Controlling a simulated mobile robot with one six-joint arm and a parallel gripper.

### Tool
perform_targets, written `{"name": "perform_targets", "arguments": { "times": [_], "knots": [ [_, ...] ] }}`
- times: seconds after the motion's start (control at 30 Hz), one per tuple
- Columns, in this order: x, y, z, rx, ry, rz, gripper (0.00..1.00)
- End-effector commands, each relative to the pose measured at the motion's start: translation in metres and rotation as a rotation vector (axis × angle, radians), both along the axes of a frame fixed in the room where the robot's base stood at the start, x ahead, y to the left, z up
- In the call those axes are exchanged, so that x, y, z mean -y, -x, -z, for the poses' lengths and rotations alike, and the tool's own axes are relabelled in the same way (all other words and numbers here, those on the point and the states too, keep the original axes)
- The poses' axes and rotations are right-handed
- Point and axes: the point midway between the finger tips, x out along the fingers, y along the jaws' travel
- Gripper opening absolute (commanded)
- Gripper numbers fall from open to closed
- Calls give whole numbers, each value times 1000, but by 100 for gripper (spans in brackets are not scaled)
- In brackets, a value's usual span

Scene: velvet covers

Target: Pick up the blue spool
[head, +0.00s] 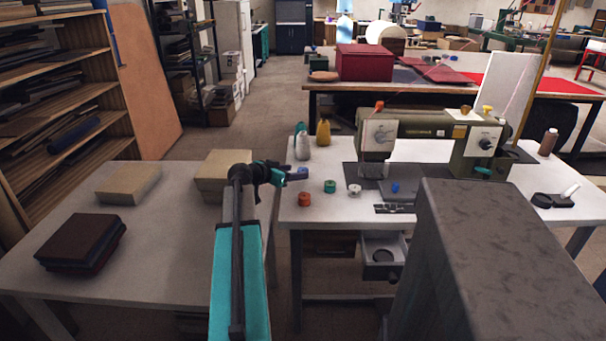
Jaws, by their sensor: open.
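A small blue spool (303,170) appears on the white sewing table, right at my gripper's fingertips and partly hidden by them. I cannot tell whether the fingers touch it. Another small blue piece (395,188) sits on the sewing machine's bed, farther right. My gripper (292,176) is open above the table's left edge and points right. An orange-red spool (304,199), a green spool (330,187) and a white spool (355,190) stand on the table to the right of and nearer than the fingertips.
A green sewing machine (420,130) stands behind the spools. A left table (180,225) holds a beige box (215,170) and a dark cloth stack (82,240). An open drawer (383,250) hangs below the sewing table.

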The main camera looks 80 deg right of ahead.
Motion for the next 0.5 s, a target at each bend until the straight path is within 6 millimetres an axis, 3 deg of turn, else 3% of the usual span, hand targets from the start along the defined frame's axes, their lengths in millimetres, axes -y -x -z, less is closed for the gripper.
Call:
{"name": "perform_targets", "arguments": {
  "times": [0.23, 0.5],
  "knots": [
    [25, 14, 9, 0, 0, 1, 55],
    [32, 20, 14, 0, 0, -1, 55]
  ]
}}
